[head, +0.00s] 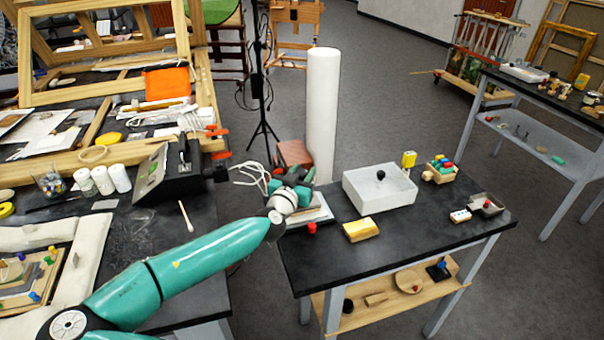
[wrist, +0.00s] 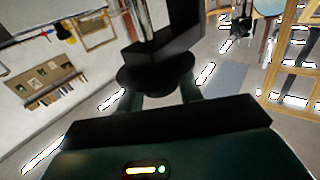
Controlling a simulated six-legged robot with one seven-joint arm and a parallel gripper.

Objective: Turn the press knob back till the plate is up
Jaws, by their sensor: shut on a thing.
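My gripper (head: 297,181) is at the left end of the black-topped table, over a small press (head: 322,214). The press shows only in part behind my wrist, as a pale, flat base. In the wrist view, a dark round knob (wrist: 152,77) sits between the two fingers of my gripper (wrist: 158,92), which are shut on it. A dark block or frame of the press (wrist: 165,48) lies just beyond the knob. The plate is hidden by my wrist in the head view, so its height cannot be told.
A tall white roll (head: 322,110) stands close behind my gripper. A cluttered bench is at left.

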